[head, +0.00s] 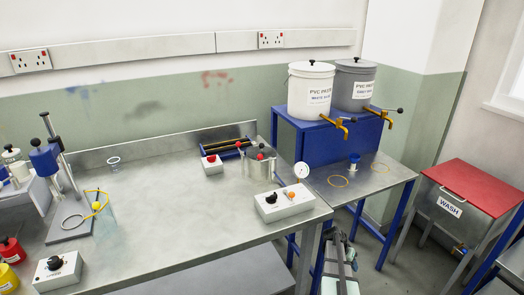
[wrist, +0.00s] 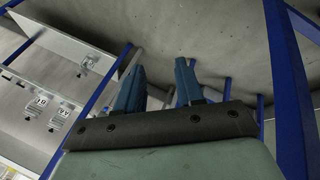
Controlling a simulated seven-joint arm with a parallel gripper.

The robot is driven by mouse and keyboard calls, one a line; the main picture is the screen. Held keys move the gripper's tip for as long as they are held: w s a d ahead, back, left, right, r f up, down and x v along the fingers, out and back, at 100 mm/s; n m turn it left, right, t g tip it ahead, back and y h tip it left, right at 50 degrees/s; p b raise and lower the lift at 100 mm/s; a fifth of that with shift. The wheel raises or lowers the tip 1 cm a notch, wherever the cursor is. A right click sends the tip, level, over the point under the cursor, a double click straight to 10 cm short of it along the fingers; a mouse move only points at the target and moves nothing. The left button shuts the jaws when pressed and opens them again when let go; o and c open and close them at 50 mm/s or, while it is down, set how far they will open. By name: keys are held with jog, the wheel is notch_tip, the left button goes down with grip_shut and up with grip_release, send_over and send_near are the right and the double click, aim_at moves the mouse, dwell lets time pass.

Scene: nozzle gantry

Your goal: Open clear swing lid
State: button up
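A faint clear, bluish panel (head: 107,220) stands beside the yellow hose loop (head: 97,204) on the left of the steel bench; it looks like the clear lid, but its hinge and how far it is open cannot be made out. My gripper (wrist: 160,65) shows two blue fingers held apart with nothing between them. In the head view my arm's end is low, in front of the small side table and far to the right of the clear panel. The lid cannot be made out in the wrist view.
The steel bench (head: 165,225) has a clear middle. A steel pot (head: 259,172) and a white control box (head: 284,203) stand on its right. White and grey tubs (head: 311,92) sit on a blue stand. A red-topped wash unit (head: 475,185) is at right.

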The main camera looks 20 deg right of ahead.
jog(key=w+d+r+m+t+h, duration=0.15)
jog(key=w+d+r, duration=0.25)
jog(key=d+r, duration=0.65)
jog(key=w+d+r+m+t, duration=0.15)
jog(key=w+d+r, duration=0.25)
jog(key=d+r, duration=0.6)
jog(key=w+r+n+t, duration=0.2)
jog(key=w+r+t, duration=0.35)
jog(key=r, duration=1.05)
jog(key=w+r+n+t, duration=0.1)
jog(key=w+r+t, duration=0.2)
jog(key=w+r, duration=0.9)
jog(key=a+r+n, duration=0.1)
jog(key=a+r, duration=0.4)
jog(key=r, duration=0.5)
jog(key=n+g+y, duration=0.4)
jog(key=y, duration=0.2)
send_over(262, 144)
jog(key=s+a, duration=0.1)
jog(key=s, duration=0.5)
notch_tip(262, 144, down, 2)
jog(key=x, duration=1.4)
jog(key=shift+w+d+r, duration=0.1)
